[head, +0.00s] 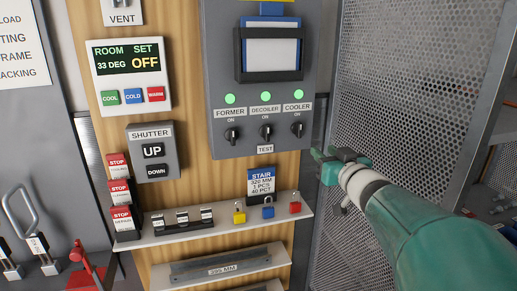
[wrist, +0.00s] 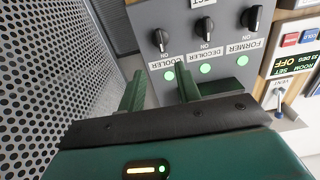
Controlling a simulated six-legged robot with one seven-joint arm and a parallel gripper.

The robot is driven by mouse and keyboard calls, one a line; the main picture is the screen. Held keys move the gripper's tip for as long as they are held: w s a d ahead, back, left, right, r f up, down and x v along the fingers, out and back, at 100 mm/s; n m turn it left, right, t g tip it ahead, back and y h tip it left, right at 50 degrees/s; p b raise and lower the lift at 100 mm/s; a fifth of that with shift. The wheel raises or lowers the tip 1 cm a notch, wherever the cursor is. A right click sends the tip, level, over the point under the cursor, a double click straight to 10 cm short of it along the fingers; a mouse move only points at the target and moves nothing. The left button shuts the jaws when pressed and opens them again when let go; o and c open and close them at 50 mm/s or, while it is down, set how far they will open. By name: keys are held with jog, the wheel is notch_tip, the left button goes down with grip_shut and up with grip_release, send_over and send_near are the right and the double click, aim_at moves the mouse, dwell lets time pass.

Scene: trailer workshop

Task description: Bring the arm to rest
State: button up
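My arm (head: 430,225), teal with a pale wrist band, reaches in from the lower right in the head view. My gripper (head: 322,160) is beside the lower right corner of the grey control panel (head: 222,140). In the wrist view my gripper (wrist: 160,88) shows two green fingers standing apart with nothing between them. The panel's three black knobs, former (head: 232,134), decoiler (head: 266,132) and cooler (head: 297,129), are to the left of the gripper in the head view. A green light is lit above each knob. I cannot tell whether a fingertip touches the panel.
A perforated metal screen (head: 400,75) stands close to the right of the panel. A narrow shelf (head: 225,226) below holds padlocks (head: 268,208) and small switches. A shutter box (head: 153,152), stop buttons (head: 120,167) and a room display (head: 128,75) are at the left.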

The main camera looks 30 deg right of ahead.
dwell(0.3)
jog(key=a+f+m+g, duration=0.1)
jog(key=a+f+g, duration=0.45)
jog(key=a, duration=0.75)
jog(key=s+a+f+n+g+y, duration=0.2)
jog(key=s+a+f, duration=0.3)
jog(key=a, duration=0.5)
jog(key=s+a+f+n+g+y, duration=0.2)
jog(key=s+a, duration=0.4)
jog(key=a, duration=0.3)
notch_tip(320, 180, down, 3)
jog(key=shift+a+r+g+y, duration=0.15)
jog(key=shift+a+g+y, duration=0.3)
jog(key=shift+g, duration=0.7)
jog(key=shift+d, duration=0.15)
